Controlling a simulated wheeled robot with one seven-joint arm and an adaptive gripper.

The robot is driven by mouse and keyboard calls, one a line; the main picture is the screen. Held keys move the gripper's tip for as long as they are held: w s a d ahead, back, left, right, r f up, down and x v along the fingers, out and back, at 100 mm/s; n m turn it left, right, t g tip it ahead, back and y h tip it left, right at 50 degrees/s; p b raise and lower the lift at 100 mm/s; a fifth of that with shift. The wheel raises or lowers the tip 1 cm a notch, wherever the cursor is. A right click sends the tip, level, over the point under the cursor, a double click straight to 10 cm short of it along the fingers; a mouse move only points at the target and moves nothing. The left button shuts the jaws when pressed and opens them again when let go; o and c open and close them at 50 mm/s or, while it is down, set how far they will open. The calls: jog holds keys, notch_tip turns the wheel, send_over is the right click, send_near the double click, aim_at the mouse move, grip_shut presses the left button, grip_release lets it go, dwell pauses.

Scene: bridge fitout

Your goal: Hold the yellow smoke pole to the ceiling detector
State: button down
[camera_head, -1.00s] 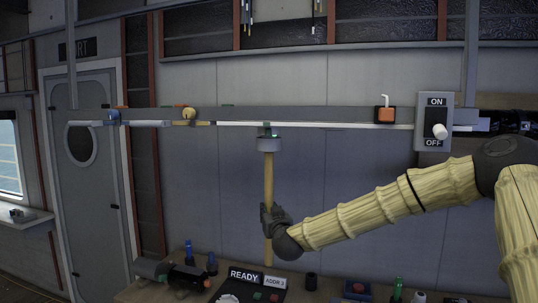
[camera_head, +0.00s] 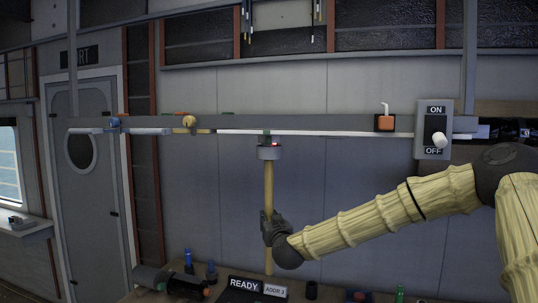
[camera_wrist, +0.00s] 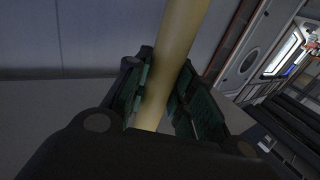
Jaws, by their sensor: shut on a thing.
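The yellow smoke pole (camera_head: 268,190) stands upright, with a grey cup (camera_head: 269,154) at its top. The cup is right below the ceiling detector (camera_head: 267,140) under the long overhead rail. A small red light shows at the detector, just above the cup. I cannot tell whether the cup touches or encloses the detector, which is mostly hidden. My gripper (camera_head: 271,226) is shut around the lower part of the pole. In the wrist view, the pole (camera_wrist: 170,65) runs between the green-padded fingers of my gripper (camera_wrist: 160,100).
The grey rail (camera_head: 330,123) crosses the view, carrying an ON/OFF switch box (camera_head: 433,120), an orange-and-white switch (camera_head: 385,122) and pipes with valves. Below, a bench holds a READY sign (camera_head: 244,283), an ADDR 3 sign (camera_head: 275,290) and small tools. A grey door (camera_head: 95,210) stands left.

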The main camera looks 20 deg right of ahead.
notch_tip(320, 180, down, 7)
jog(key=b, duration=0.5)
dwell(0.8)
